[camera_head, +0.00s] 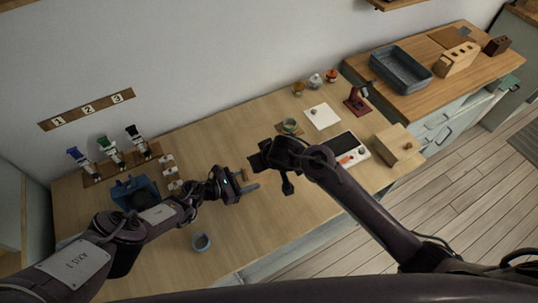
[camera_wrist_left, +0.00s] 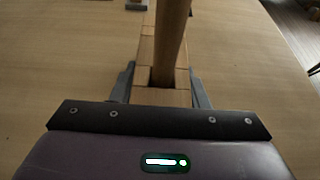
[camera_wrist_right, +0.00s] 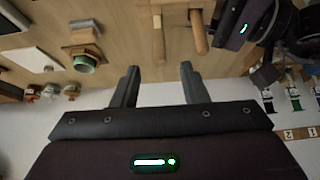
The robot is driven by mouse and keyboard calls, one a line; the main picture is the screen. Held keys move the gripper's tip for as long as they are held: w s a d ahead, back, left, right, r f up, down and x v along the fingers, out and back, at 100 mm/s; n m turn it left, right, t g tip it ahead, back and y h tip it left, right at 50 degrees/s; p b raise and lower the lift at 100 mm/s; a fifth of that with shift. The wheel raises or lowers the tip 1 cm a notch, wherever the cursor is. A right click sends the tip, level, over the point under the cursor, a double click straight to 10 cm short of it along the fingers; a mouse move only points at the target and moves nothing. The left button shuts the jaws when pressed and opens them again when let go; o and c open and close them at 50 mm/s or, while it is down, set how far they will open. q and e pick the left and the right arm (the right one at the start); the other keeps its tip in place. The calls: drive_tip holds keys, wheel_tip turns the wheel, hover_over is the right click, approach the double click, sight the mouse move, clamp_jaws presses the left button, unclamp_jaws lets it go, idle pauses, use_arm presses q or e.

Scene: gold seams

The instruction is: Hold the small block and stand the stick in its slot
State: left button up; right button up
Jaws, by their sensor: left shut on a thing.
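My left gripper (camera_head: 250,188) is over the middle of the table. In the left wrist view its fingers (camera_wrist_left: 160,92) are shut on a small light-wood block (camera_wrist_left: 162,97). A round brown stick (camera_wrist_left: 172,40) rises from a dark slot in the block, slightly tilted in that picture; how deep it sits is hidden. In the right wrist view the block (camera_wrist_right: 175,12) shows beside my left gripper (camera_wrist_right: 236,28), with two round wooden rods (camera_wrist_right: 199,34) sticking out; I cannot tell which is the stick. My right gripper (camera_head: 288,186) is to the right, its fingers (camera_wrist_right: 158,75) apart and empty.
A blue cup (camera_head: 201,242) stands near the front edge. A blue holder (camera_head: 135,192) and several small pale blocks (camera_head: 171,172) are at left.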

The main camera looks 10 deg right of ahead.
drive_tip(key=v, duration=1)
drive_tip(key=shift+s+r, duration=0.15)
drive_tip(key=shift+r, duration=0.05)
use_arm(q)
drive_tip(key=o, duration=1.2)
drive_tip(key=shift+a+r, duration=0.1)
